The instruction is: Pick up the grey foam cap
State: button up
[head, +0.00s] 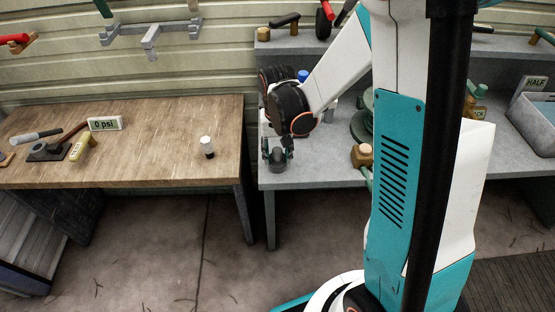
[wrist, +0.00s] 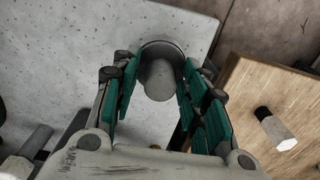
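The grey foam cap (wrist: 158,80) shows in the wrist view as a round, darker rim with a paler grey stub toward the camera. It is near the edge of the speckled grey bench (wrist: 60,50). My gripper (wrist: 160,68) has one green-padded finger on each side of the cap. The fingertips are at or very near the rim, and I cannot tell whether they press on it. In the head view my gripper (head: 277,153) points down over the grey bench, with the grey cap (head: 277,166) low between its fingers. Whether the cap rests on the bench is unclear.
A wooden table (head: 150,160) stands to the left across a gap, with a white-and-black bottle (head: 207,147), a "0 psi" sign (head: 105,124) and tools. A grey bin (head: 535,120) stands right.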

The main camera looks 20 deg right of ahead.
aim_at(277, 150)
jog(key=shift+s+f, duration=0.1)
jog(key=shift+s, duration=0.05)
jog(key=shift+c, duration=0.2)
jog(key=shift+r, duration=0.2)
grip_shut()
jog(key=shift+r+p, duration=0.7)
jog(key=shift+r, duration=0.1)
jog(key=shift+w+r+p, duration=0.2)
jog(key=shift+r+p, duration=1.55)
jog(key=shift+r, duration=0.8)
